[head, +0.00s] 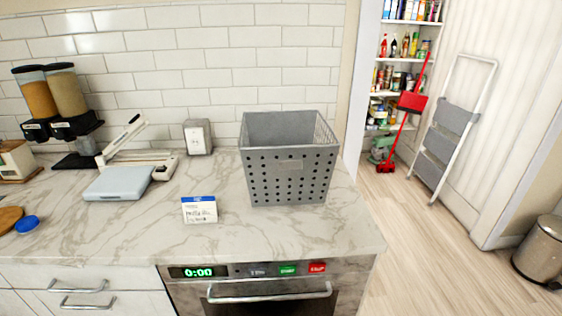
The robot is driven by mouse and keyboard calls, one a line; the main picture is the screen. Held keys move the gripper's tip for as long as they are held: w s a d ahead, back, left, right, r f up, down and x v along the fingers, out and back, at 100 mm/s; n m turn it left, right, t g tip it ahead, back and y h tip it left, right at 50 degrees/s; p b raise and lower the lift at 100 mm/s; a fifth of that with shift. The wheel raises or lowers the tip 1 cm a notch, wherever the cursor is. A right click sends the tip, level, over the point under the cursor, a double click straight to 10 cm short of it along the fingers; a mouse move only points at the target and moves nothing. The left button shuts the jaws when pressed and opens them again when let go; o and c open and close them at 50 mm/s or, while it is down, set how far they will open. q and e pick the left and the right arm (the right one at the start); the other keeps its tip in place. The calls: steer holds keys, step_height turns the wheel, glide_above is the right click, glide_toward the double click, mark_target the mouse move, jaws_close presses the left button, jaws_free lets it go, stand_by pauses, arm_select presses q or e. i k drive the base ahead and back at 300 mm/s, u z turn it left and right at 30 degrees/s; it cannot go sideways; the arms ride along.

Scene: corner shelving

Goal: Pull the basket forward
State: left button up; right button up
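The grey perforated basket (290,179) stands upright on the marble counter (260,232), near its right end and close to the tiled wall. Its top is open, and the part of its inside that shows looks empty. Neither of my grippers shows in the head view, and nothing touches the basket.
A small white and blue card (199,209) stands left of the basket. A scale (118,183), a white slicer-like device (140,158) and cereal dispensers (62,105) are further left. An oven (268,285) sits below. Counter in front of the basket is clear.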

mark_target(282, 166)
steer(key=u, duration=2.75)
steer(key=k, duration=1.4)
steer(key=z, duration=0.9)
